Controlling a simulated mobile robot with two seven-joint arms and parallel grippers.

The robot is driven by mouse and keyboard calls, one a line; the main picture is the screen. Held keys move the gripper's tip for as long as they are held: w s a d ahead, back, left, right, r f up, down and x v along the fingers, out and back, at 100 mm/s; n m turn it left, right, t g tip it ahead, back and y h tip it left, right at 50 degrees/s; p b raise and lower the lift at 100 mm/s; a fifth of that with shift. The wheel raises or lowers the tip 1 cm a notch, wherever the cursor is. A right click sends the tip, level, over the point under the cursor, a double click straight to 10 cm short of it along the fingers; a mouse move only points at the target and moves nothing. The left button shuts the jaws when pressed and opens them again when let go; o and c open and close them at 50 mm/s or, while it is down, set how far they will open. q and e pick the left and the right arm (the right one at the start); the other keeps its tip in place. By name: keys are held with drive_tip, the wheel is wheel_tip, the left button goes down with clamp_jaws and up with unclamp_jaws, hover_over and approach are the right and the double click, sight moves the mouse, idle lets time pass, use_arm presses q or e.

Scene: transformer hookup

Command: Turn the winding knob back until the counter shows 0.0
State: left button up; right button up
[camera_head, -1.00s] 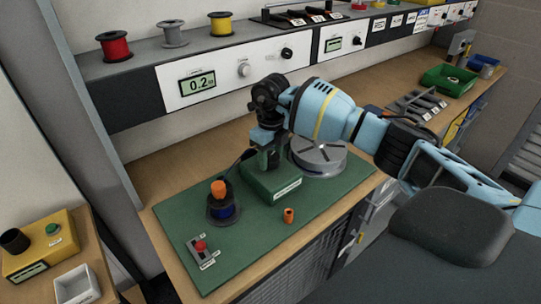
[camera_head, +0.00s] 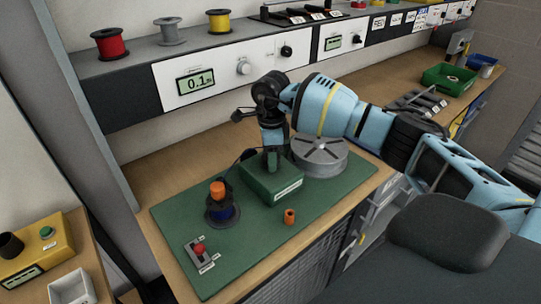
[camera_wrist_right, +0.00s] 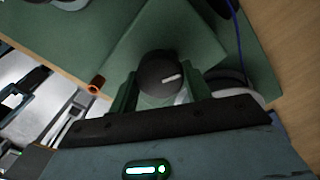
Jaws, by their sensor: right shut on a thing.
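The counter display (camera_head: 195,82) on the white panel reads 0.1. My right gripper (camera_head: 271,160) points down over the green box (camera_head: 272,180) on the green mat. In the right wrist view the gripper (camera_wrist_right: 160,90) is shut on a round black knob (camera_wrist_right: 158,73) with a white mark, on top of the green box (camera_wrist_right: 190,35). In the head view the knob is hidden behind the gripper. My left gripper is not in view.
A spool of blue wire with an orange top (camera_head: 220,208) stands left of the box. A grey round turntable (camera_head: 320,158) is close on the right. A small orange cylinder (camera_head: 289,216) and a grey switch box with a red button (camera_head: 199,251) are on the mat.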

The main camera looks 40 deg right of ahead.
drive_tip(key=shift+n, duration=0.3)
idle(0.4)
drive_tip(key=o, duration=1)
drive_tip(key=shift+r, duration=0.1)
drive_tip(key=shift+r, duration=3.85)
drive_tip(key=shift+s+f, duration=0.1)
